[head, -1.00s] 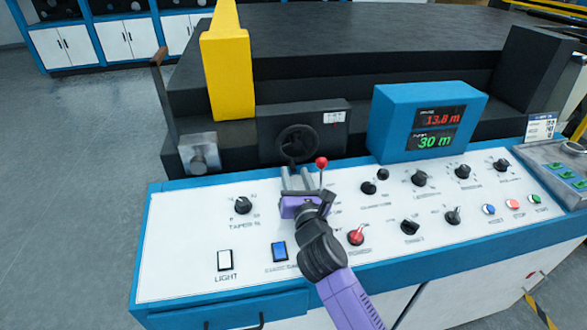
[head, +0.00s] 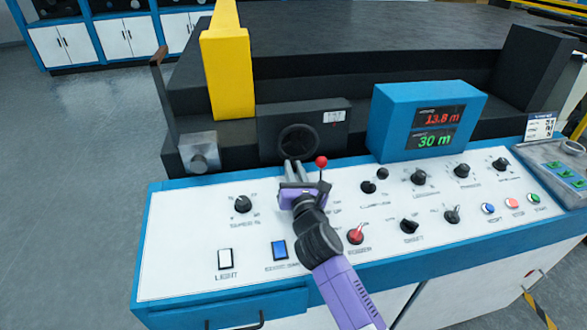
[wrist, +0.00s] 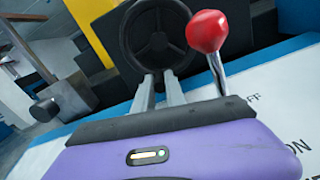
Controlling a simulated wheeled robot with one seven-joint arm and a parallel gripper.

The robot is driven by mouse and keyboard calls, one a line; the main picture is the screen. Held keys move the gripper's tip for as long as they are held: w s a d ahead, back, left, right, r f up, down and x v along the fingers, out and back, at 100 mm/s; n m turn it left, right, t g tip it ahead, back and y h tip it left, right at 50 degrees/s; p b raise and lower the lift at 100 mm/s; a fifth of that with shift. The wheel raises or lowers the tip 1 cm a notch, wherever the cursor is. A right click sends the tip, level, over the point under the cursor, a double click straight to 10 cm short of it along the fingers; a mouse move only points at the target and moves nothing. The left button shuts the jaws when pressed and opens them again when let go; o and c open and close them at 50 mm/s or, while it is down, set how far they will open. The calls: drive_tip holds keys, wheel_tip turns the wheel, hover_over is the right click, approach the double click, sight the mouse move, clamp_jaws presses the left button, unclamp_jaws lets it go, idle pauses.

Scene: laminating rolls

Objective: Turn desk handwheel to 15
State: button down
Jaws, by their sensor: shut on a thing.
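The desk handwheel (head: 298,141) is a black spoked wheel on the front of a dark box at the back of the desk. It also shows in the wrist view (wrist: 158,33). My gripper (head: 293,163) is at the wheel's lower rim, with both fingertips (wrist: 161,75) close together there. The jaws are shut on the handwheel's lower part, and the gripped part is mostly hidden. A small label (head: 334,117) sits on the box, right of the wheel; its figures are too blurred to read surely.
A red-knobbed lever (head: 321,162) stands just right of my gripper, and looms close in the wrist view (wrist: 207,31). A blue display box (head: 395,115) reads 13.8 m and 30 m. Knobs and buttons cover the white panel (head: 185,240). A yellow post (head: 230,75) stands behind left.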

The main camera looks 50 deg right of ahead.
drive_tip(key=n+p, duration=0.2)
drive_tip(key=p, duration=0.1)
drive_tip(key=shift+s+d+r, duration=0.2)
drive_tip(key=shift+s+d, duration=0.1)
drive_tip(key=shift+d, duration=0.1)
drive_tip(key=shift+s+d+f+n+p, duration=0.15)
drive_tip(key=shift+d+f+n+p, duration=0.05)
drive_tip(key=shift+n+p, duration=0.4)
drive_tip(key=shift+s+d+f+n+p, duration=0.1)
drive_tip(key=shift+d+f+n+p, duration=0.1)
drive_tip(key=shift+n+p, duration=0.35)
drive_tip(key=c, duration=1.4)
unclamp_jaws()
